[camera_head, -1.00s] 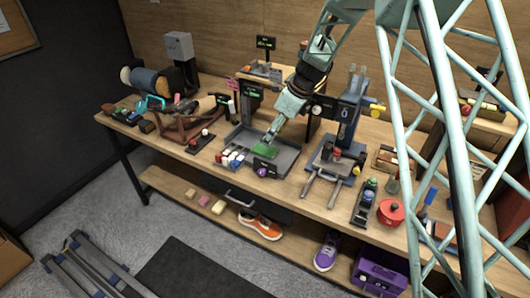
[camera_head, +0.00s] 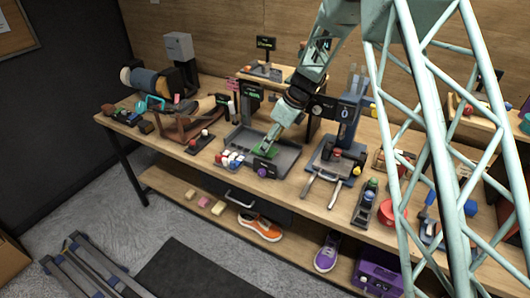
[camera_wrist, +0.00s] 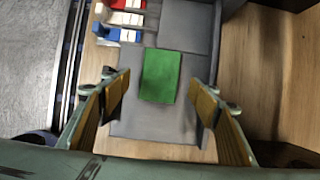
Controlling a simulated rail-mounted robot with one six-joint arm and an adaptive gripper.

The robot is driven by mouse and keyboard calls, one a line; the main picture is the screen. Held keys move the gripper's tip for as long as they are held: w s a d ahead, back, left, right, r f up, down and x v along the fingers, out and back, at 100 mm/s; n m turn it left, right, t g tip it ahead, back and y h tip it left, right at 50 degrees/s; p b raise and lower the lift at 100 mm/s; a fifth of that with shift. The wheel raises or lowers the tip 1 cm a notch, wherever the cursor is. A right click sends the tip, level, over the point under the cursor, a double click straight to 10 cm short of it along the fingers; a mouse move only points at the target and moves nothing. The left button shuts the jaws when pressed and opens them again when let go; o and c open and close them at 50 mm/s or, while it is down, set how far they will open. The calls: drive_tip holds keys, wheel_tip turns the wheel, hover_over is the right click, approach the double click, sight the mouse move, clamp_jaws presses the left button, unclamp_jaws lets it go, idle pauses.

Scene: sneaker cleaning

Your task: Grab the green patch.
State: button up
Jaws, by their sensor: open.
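The green patch (camera_wrist: 160,76) is a flat green rectangle lying on the floor of a grey tray (camera_wrist: 182,25). In the head view the patch (camera_head: 265,151) shows at the tip of my gripper, partly covered by it. My gripper (camera_wrist: 161,101) is open and points down above the tray. In the wrist view its two fingers stand on the left and right of the patch, with a gap on each side. The patch is not held. In the head view my gripper (camera_head: 267,146) is small and its height above the patch is hard to tell.
Several small red, white and blue items (camera_wrist: 121,20) sit beside the patch in the wrist view. The tray's raised wall (camera_wrist: 213,60) runs along the right. A purple round item (camera_head: 263,172) is at the tray's front. A dark post with a sign (camera_head: 250,100) stands behind.

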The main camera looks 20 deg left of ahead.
drive_tip(key=shift+x, duration=1.85)
drive_tip(key=shift+c, duration=0.6)
drive_tip(key=c, duration=0.9)
drive_tip(key=shift+r, duration=0.15)
wheel_tip(320, 180, up, 18)
drive_tip(key=shift+f+p, duration=0.1)
drive_tip(key=shift+p, duration=1.05)
